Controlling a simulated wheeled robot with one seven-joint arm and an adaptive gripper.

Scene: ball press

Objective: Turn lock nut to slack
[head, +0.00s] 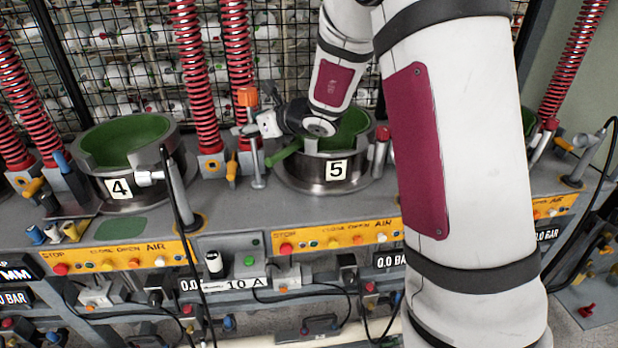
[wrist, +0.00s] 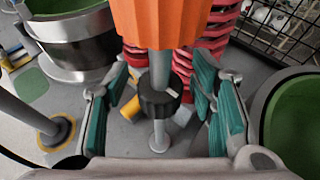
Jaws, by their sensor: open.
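An upright metal post (wrist: 160,132) carries a black collar (wrist: 157,100) with a pale mark, which looks like the lock nut. A ribbed orange knob (wrist: 160,22) sits above it; in the head view the knob (head: 248,97) stands left of pot 5. My gripper (wrist: 162,106) is open, with one teal-padded finger on each side of the post and collar. Gaps show between both pads and the collar, so I see no contact. In the head view my gripper (head: 247,130) is small, just below the orange knob, and hides the collar.
Pot 5 (head: 336,171) stands close on the right, with a green lever (head: 284,153) at its left. Pot 4 (head: 119,187) stands to the left. Red springs (head: 238,60) and wire mesh rise behind. A grey post (wrist: 22,112) stands left in the wrist view.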

